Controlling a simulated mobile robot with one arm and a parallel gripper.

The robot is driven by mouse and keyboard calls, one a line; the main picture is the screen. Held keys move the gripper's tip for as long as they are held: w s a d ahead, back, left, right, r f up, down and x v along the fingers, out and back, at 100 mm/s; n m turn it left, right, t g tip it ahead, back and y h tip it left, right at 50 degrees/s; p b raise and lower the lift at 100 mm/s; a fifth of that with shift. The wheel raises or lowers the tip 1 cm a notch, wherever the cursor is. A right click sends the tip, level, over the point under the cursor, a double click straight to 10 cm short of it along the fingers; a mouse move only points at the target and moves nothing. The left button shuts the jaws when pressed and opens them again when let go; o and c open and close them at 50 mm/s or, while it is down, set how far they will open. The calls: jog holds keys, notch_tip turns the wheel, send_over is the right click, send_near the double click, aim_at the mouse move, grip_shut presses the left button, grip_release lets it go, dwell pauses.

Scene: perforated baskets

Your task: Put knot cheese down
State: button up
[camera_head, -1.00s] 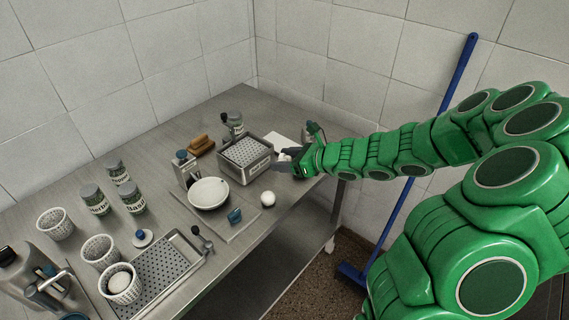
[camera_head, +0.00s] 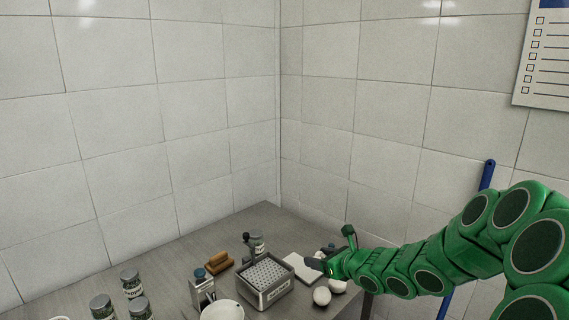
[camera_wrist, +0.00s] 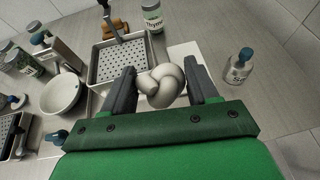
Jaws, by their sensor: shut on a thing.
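The knot cheese (camera_wrist: 160,86) is a pale, rounded knot with overlapping lobes. In the wrist view it sits between the two dark fingers of my gripper (camera_wrist: 158,78), which is shut on it. A white board (camera_wrist: 186,55) lies behind the cheese on the metal table, beside the perforated basket. In the head view my gripper (camera_head: 312,264) is at the right of the basket, near the white board (camera_head: 299,266). White rounded lumps show just below it; I cannot tell whether they are the held cheese. The gap beneath the cheese is hidden.
The perforated basket (camera_head: 265,275) stands left of my gripper. A salt shaker (camera_wrist: 238,68) stands at the right in the wrist view, and a Thyme jar (camera_wrist: 152,16) behind. Tiled walls close off the corner.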

jog(key=w+d+r+m+t+h, duration=0.2)
jog(key=w+d+r+m+h, duration=0.2)
jog(key=r, duration=0.5)
jog(key=w, duration=0.2)
jog(key=shift+w+d+r+t, duration=0.25)
jog(key=shift+w+d+t, duration=0.05)
jog(key=shift+w+d, duration=0.1)
dwell(0.7)
jog(key=n+g+y, duration=0.6)
jog(key=n+y, duration=0.1)
jog(key=n, duration=0.1)
send_over(304, 317)
notch_tip(304, 317, down, 13)
jog(key=shift+f, duration=0.2)
jog(key=shift+f, duration=0.1)
jog(key=shift+f, duration=4.65)
jog(key=shift+f, duration=0.15)
